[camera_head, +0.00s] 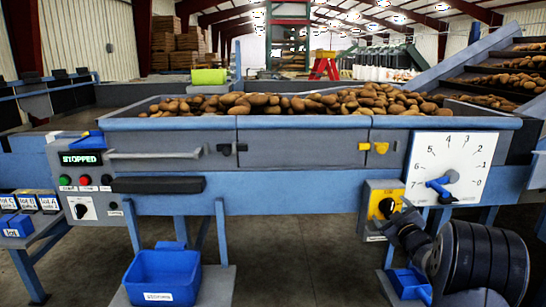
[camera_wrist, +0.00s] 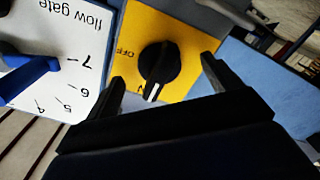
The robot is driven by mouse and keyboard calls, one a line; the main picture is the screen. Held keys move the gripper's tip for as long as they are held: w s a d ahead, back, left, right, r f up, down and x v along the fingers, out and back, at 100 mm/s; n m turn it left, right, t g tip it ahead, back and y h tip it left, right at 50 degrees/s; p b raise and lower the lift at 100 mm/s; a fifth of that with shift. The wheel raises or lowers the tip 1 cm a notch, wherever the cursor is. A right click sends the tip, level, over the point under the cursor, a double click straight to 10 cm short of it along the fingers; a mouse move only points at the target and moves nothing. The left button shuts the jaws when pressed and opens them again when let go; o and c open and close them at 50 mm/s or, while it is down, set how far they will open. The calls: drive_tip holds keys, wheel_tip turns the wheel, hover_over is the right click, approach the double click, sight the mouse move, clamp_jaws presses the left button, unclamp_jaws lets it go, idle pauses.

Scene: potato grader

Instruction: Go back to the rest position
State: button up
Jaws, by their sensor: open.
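My gripper (camera_wrist: 163,85) is open in the wrist view, one finger on each side of a black rotary knob (camera_wrist: 157,62) and apart from it, holding nothing. The knob sits on a yellow switch plate (camera_wrist: 190,60) marked OFF. Its white line points toward a partly hidden label ending in N. In the head view, my dark arm reaches in from the lower right to the yellow switch box (camera_head: 376,190), and my gripper (camera_head: 396,217) is in front of it. The fingertips are hard to make out there.
The flow gate dial (camera_head: 452,165) with its blue pointer is close beside the switch. A trough (camera_head: 300,122) of potatoes runs behind. The panel display (camera_head: 80,158) reads STOPPED. A blue bin (camera_head: 163,275) and a small blue box (camera_head: 408,284) stand low in front. Open floor lies between them.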

drive_tip(key=m+p, duration=0.1)
drive_tip(key=p, duration=0.1)
drive_tip(key=m+p, duration=0.3)
drive_tip(key=m, duration=0.1)
drive_tip(key=shift+r+p, duration=0.25)
drive_tip(key=shift+p, duration=0.15)
drive_tip(key=m+p, duration=0.2)
drive_tip(key=shift+f+m+p, duration=0.15)
drive_tip(key=shift+m+p, duration=0.15)
drive_tip(key=shift+f, duration=0.15)
